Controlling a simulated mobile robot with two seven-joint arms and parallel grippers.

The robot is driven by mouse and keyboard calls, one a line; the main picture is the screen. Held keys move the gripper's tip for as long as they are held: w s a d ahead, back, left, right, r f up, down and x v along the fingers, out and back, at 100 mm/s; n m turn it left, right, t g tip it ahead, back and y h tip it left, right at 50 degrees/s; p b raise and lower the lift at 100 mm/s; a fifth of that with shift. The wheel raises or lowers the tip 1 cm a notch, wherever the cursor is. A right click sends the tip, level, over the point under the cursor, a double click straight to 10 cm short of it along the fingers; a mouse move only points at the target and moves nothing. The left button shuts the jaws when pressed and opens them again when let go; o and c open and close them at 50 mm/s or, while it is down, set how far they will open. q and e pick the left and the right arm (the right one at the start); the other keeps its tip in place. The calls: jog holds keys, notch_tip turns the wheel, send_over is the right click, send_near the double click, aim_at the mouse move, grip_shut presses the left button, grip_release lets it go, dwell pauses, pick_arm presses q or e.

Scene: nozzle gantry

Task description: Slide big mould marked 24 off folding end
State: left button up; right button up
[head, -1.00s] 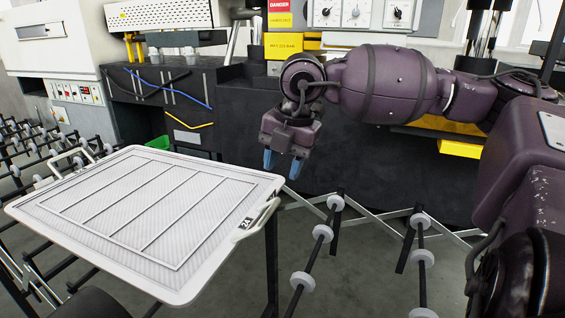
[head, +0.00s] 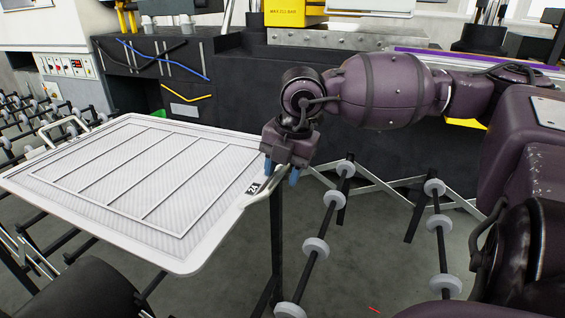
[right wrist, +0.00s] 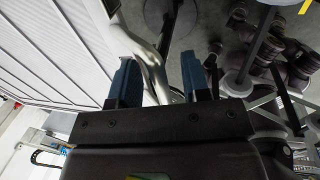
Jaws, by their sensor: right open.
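The big white mould (head: 140,180), a flat ribbed tray, lies on the folding roller conveyor at left in the head view. Its near-right corner plate has a small dark label (head: 254,188), too small to read surely. A pale handle (head: 268,186) runs along its right edge; another handle (head: 62,130) is at the far left. My right gripper (head: 281,174) is open, blue fingers pointing down at the right handle. In the right wrist view the handle (right wrist: 153,70) shows between the open fingers (right wrist: 160,82), nearer the left one. My left gripper is not in view.
Folding conveyor rollers with white wheels (head: 316,248) and crossed struts stand right of the mould, with bare floor between. More rollers (head: 20,110) lie at far left. A dark bench (head: 230,95) with machines stands behind.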

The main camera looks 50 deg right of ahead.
jog(key=shift+c, duration=0.2)
grip_shut()
dwell(1.3)
